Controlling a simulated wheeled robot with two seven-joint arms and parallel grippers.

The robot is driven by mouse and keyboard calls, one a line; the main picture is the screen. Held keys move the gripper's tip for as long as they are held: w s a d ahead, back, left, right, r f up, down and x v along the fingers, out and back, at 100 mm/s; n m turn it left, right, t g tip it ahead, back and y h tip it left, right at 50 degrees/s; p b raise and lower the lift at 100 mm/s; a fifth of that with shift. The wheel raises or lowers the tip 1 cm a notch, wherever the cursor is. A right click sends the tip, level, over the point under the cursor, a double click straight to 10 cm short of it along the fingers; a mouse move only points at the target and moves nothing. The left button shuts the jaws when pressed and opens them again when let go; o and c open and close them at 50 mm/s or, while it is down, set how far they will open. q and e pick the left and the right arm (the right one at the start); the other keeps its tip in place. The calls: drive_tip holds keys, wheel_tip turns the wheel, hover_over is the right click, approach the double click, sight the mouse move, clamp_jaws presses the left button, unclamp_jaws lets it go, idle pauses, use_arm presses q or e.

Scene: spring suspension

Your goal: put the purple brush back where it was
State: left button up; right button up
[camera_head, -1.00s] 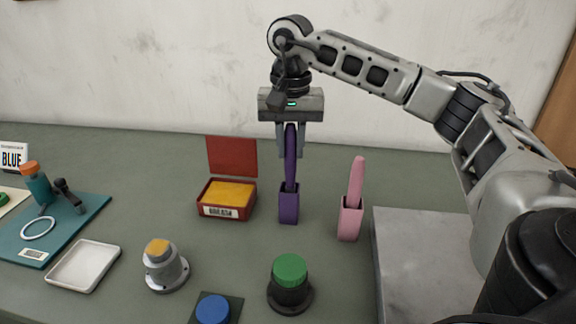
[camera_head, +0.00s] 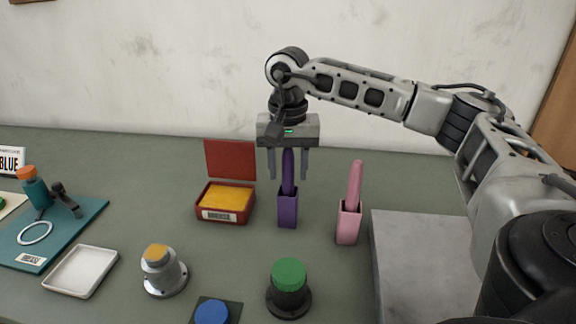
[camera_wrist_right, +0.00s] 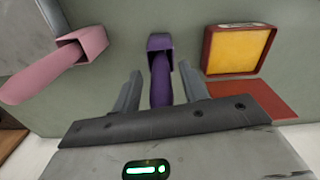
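The purple brush (camera_head: 288,170) stands upright in the purple holder (camera_head: 288,211) on the table, in the middle of the head view. My right gripper (camera_head: 288,177) points down over it, with its fingers open and apart on both sides of the handle. In the right wrist view the brush (camera_wrist_right: 161,80) stands between the two fingers (camera_wrist_right: 161,88) with gaps at both sides, its lower end inside the holder (camera_wrist_right: 160,42). My left gripper is not in view.
A pink brush in a pink holder (camera_head: 348,225) stands right of the purple one. An open red box (camera_head: 226,217) with a yellow inside stands left. A green button (camera_head: 289,275), a grey knob (camera_head: 162,275) and a grey slab (camera_head: 420,250) are nearer.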

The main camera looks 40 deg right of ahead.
drive_tip(key=shift+r, duration=0.1)
wheel_tip(320, 180, up, 12)
drive_tip(key=shift+r+p, duration=0.1)
drive_tip(key=shift+p, duration=0.45)
idle(0.3)
